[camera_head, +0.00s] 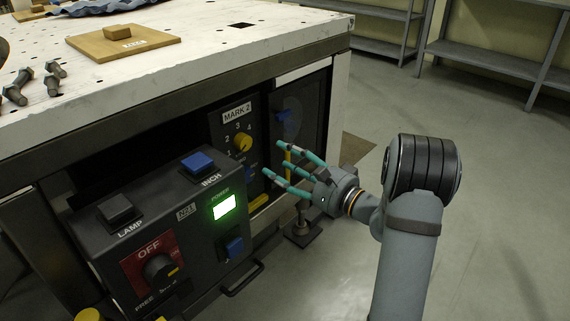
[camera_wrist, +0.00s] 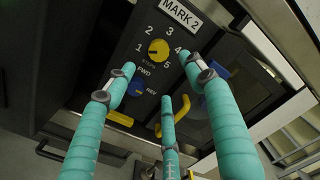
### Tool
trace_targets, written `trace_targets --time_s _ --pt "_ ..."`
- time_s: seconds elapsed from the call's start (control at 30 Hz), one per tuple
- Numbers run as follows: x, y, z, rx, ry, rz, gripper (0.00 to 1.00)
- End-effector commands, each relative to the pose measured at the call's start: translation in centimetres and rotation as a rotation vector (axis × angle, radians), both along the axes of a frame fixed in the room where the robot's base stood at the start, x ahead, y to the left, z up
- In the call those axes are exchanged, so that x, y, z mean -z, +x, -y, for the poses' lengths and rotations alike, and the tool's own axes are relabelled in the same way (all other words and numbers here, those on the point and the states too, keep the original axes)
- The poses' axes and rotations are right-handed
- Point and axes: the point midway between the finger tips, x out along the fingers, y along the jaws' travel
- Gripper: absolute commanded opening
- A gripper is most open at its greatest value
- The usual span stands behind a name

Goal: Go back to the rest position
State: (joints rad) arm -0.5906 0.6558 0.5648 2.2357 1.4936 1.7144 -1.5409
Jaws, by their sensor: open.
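My gripper (camera_head: 287,172) is open and empty in front of the dark MARK 2 panel under the table. Its teal fingers are spread, and in the wrist view my gripper (camera_wrist: 160,90) points at that panel. The panel's yellow knob (camera_head: 242,142) has numbers around it; in the wrist view the yellow knob (camera_wrist: 159,49) stands clear of the fingers. A blue FWD/REV switch (camera_wrist: 136,88) sits below it, partly near a finger. I cannot tell whether any finger touches the panel.
A black control box (camera_head: 170,225) stands left of my gripper, with blue and black buttons and a lit green POWER light (camera_head: 223,206). The white worktop (camera_head: 60,125) is above, holding bolts (camera_head: 52,78) and a wooden board (camera_head: 125,45). Open floor (camera_head: 500,200) lies to the right.

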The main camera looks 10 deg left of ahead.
Motion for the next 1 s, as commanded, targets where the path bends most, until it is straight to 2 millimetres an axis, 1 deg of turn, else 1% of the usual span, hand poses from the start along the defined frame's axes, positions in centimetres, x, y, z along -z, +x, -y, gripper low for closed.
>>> trace_targets --time_s 0.1,0.37,0.53,0.67,1.0 --pt "0.0 -0.3 0.4 0.000 -0.001 0.000 0.54" --pt "0.0 -0.3 0.4 -0.001 -0.001 0.000 0.54" --pt "0.0 0.0 -0.2 -0.002 0.000 0.001 0.54" --pt "0.0 0.8 -1.8 -0.006 -0.001 0.003 0.54" --pt "-0.1 4.1 -7.4 -0.005 0.001 0.002 0.54"
